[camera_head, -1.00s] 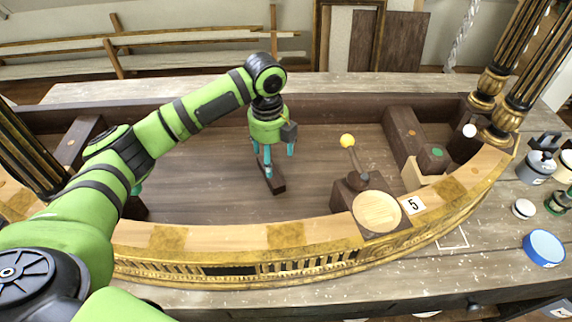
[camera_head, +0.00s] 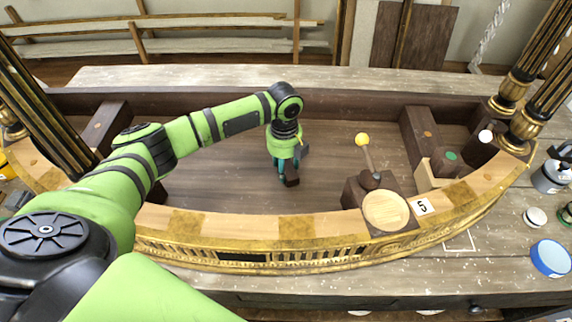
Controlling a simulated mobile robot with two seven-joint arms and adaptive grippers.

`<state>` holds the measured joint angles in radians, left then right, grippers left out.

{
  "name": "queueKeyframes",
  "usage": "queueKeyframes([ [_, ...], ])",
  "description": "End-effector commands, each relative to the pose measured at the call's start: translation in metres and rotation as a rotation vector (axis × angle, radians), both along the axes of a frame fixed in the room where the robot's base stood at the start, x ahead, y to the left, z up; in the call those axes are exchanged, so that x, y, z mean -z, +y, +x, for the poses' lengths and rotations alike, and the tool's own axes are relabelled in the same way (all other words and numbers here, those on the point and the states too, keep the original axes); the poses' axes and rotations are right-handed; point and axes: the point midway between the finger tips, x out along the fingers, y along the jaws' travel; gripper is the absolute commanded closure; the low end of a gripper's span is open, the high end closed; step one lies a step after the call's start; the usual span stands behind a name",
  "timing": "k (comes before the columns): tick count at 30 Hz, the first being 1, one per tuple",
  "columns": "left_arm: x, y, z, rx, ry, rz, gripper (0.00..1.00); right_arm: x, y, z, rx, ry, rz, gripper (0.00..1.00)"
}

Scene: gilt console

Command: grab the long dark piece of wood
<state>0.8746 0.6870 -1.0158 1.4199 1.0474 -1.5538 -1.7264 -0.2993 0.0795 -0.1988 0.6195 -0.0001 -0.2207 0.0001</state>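The long dark piece of wood (camera_head: 291,180) lies on the dark wooden floor inside the gilt console; its near end shows, and the rest is hidden under my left gripper. My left gripper (camera_head: 291,166) points down over it, with its teal fingers apart and low on either side of the wood. I cannot tell whether either finger touches it. My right gripper is not in view.
The curved gilt console rim (camera_head: 240,226) runs along the front. To the right stand a lever with a yellow ball (camera_head: 362,140), a round light wood disc (camera_head: 386,211) and dark blocks (camera_head: 425,136). The console floor around the gripper is clear.

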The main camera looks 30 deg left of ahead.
Motion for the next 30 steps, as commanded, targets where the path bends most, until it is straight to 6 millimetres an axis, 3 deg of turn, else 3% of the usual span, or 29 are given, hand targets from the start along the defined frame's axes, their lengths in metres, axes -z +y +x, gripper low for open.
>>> queueKeyframes([
  [14, -0.003, 0.000, 0.000, -0.001, -0.001, -0.001, 0.84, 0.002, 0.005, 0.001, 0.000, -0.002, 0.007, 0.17],
  [23, -0.036, 0.000, 0.002, 0.000, -0.006, -0.001, 0.84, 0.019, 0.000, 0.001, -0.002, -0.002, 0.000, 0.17],
  [30, -0.064, -0.025, 0.042, -0.001, -0.005, -0.003, 0.85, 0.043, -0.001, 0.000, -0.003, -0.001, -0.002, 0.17],
])
